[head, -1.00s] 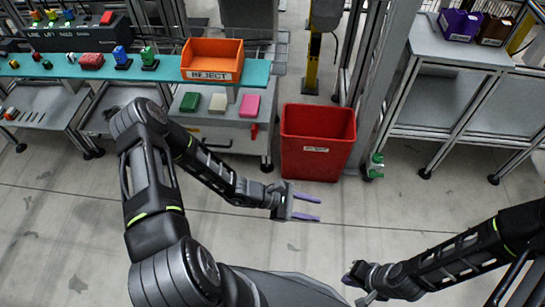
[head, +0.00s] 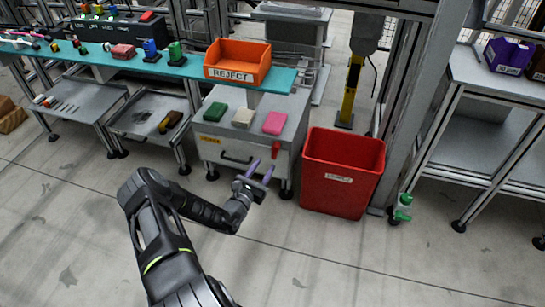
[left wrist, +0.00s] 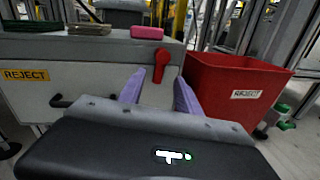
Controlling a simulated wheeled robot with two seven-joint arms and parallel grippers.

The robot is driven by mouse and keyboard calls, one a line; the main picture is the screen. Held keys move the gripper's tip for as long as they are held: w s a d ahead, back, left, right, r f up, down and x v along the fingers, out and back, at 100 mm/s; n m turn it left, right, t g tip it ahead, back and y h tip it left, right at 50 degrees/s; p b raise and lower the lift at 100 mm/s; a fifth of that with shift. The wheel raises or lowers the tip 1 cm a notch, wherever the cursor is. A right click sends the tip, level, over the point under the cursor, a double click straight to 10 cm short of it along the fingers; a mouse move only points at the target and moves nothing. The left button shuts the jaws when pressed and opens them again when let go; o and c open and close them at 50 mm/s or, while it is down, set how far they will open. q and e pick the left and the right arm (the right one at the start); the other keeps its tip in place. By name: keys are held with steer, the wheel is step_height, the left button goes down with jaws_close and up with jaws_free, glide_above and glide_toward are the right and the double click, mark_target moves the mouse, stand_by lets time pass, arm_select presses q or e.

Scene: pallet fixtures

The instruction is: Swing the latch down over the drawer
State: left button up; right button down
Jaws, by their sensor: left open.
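The red latch (head: 276,149) is on the front of the grey drawer cabinet, near its right edge. It stands roughly upright, to the right of the drawer (head: 222,152) and its dark handle (head: 236,159). In the left wrist view the latch (left wrist: 153,92) shows between the two purple fingers. My left gripper (head: 261,169) is open and empty, in front of the cabinet and just below the latch in the head view. I cannot tell the exact gap between fingers and latch. My right gripper is out of view.
A red bin (head: 343,175) stands close to the right of the cabinet. Green, beige and pink blocks (head: 273,123) lie on the cabinet top, and an orange REJECT tray (head: 238,62) sits on the teal shelf above. The floor in front is clear.

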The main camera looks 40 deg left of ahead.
mark_target(274, 153)
arm_select(q)
steer(key=w, duration=0.2)
steer(key=w+b, duration=0.1)
steer(key=w, duration=0.1)
steer(key=w+a+b, duration=0.1)
steer(key=w, duration=0.1)
steer(key=shift+f, duration=0.15)
steer(key=shift+w+a+b, duration=0.1)
steer(key=shift+w+b, duration=0.2)
steer(key=shift+w, duration=0.15)
steer(key=shift+c, duration=0.3)
jaws_close()
